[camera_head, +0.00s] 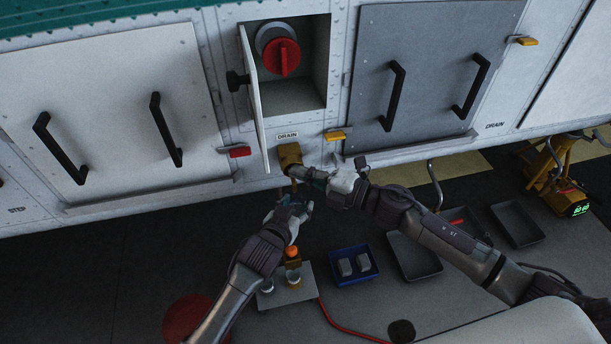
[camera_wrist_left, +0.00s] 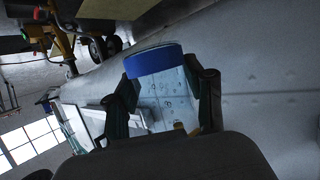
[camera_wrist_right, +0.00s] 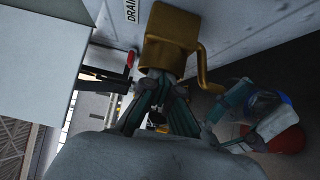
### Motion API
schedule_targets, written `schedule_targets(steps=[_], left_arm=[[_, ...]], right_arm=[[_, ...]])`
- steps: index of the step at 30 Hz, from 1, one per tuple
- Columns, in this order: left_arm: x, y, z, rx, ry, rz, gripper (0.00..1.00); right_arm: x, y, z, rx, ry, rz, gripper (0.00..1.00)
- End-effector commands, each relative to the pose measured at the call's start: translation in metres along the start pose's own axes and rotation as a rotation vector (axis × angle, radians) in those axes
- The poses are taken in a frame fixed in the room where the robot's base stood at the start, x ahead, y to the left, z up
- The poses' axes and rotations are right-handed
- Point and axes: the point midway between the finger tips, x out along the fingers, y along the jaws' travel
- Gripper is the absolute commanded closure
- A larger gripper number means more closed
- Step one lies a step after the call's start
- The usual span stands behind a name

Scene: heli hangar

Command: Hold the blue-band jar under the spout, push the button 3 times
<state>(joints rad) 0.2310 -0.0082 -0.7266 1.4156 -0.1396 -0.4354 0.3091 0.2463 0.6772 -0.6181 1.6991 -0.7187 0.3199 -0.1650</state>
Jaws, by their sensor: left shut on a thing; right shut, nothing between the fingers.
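The brass drain valve (camera_head: 289,154) sits on the panel under the DRAIN label, with a bent spout pipe; it fills the upper middle of the right wrist view (camera_wrist_right: 170,40). My left gripper (camera_head: 296,203) is shut on the blue-band jar (camera_wrist_left: 165,85), a clear jar with droplets on it. The jar (camera_wrist_right: 270,118) is below the spout's open end (camera_wrist_right: 213,88); I cannot tell whether it is exactly in line. My right gripper (camera_wrist_right: 160,88) is shut and empty, its fingertips at the valve's front face. They hide the button, and contact is unclear.
An open compartment with a red knob (camera_head: 283,57) is above, its door (camera_head: 254,100) swung out. Below are a tray with small jars (camera_head: 289,290), a blue bin (camera_head: 353,267) and dark trays (camera_head: 415,257). A yellow stand (camera_head: 556,170) is at right.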

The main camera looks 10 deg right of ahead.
Motion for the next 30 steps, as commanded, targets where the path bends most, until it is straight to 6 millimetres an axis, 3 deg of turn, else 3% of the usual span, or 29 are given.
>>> schedule_targets(steps=[1, 13, 24, 30], left_arm=[[0.0, 0.0, -0.001, 0.0, 0.001, 0.001, 0.82], [0.0, 0.0, -0.001, 0.0, 0.001, 0.0, 0.82], [0.0, 0.0, -0.001, 0.0, 0.001, 0.001, 0.82], [0.0, 0.0, -0.001, 0.0, 0.001, 0.0, 0.82]], right_arm=[[0.001, 0.004, 0.011, -0.007, -0.026, 0.003, 1.0], [-0.007, 0.005, 0.014, -0.009, -0.033, 0.004, 1.0], [-0.061, 0.002, 0.004, -0.007, -0.019, -0.003, 1.0], [-0.08, 0.002, 0.0, -0.005, -0.01, 0.0, 1.0]])
